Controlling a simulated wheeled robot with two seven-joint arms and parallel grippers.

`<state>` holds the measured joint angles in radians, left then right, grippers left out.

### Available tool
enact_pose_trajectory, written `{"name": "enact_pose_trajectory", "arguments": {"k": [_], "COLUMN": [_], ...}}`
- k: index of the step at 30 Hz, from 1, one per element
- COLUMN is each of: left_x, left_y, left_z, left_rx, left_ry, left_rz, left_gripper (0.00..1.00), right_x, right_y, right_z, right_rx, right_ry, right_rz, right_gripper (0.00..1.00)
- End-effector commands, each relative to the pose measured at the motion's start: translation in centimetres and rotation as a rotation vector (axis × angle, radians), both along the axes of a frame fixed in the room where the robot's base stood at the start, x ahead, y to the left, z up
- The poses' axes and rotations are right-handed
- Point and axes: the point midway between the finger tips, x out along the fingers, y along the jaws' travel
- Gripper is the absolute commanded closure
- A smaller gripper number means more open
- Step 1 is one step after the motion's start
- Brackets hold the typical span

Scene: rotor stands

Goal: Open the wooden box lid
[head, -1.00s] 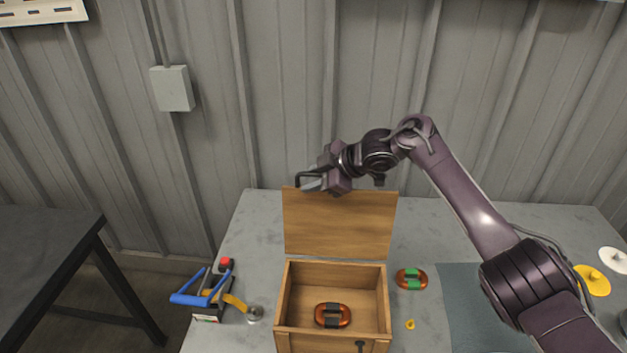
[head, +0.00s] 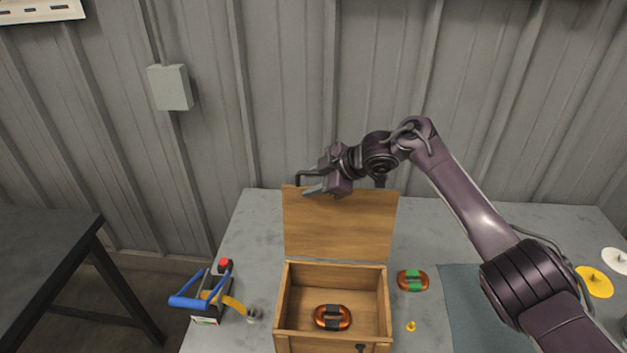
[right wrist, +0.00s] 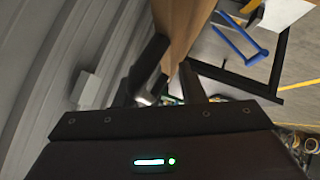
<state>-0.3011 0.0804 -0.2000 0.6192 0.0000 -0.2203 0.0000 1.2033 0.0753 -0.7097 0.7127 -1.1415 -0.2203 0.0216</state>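The wooden box (head: 333,344) stands on the table with its inside exposed. Its lid (head: 338,226) stands upright at the back edge of the box, swung open. An orange-brown oval object with a dark band (head: 332,317) lies inside the box. My right gripper (head: 307,184) is at the lid's upper left edge, its fingers spread apart. In the right wrist view the lid's edge (right wrist: 183,35) shows just beyond the fingers; I cannot tell whether they touch it. My left gripper is not in view.
An orange-brown oval object with a green band (head: 412,280) and a small yellow piece (head: 411,326) lie right of the box. A blue-handled device (head: 205,290) is at left. Yellow (head: 595,281) and white (head: 615,261) discs lie far right. The corrugated wall is close behind.

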Motion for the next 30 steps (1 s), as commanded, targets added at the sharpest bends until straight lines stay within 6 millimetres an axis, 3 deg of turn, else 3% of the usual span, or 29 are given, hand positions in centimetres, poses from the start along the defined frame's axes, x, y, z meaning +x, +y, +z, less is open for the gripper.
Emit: {"name": "enact_pose_trajectory", "arguments": {"k": [5,16,30], "left_x": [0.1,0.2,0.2], "left_y": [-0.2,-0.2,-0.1], "left_z": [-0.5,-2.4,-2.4], "left_rx": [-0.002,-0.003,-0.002], "left_ry": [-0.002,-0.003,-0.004], "left_rz": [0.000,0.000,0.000], "left_gripper": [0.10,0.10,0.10], "right_x": [-0.2,-1.8,-2.1], "right_y": [-0.8,-5.0,-5.6], "right_z": [0.8,4.3,5.0], "right_rx": [0.004,0.001,0.000], "right_ry": [-0.004,-0.002,0.000], "right_rz": [0.001,0.000,0.000], "right_gripper": [0.67,0.67,0.67]}}
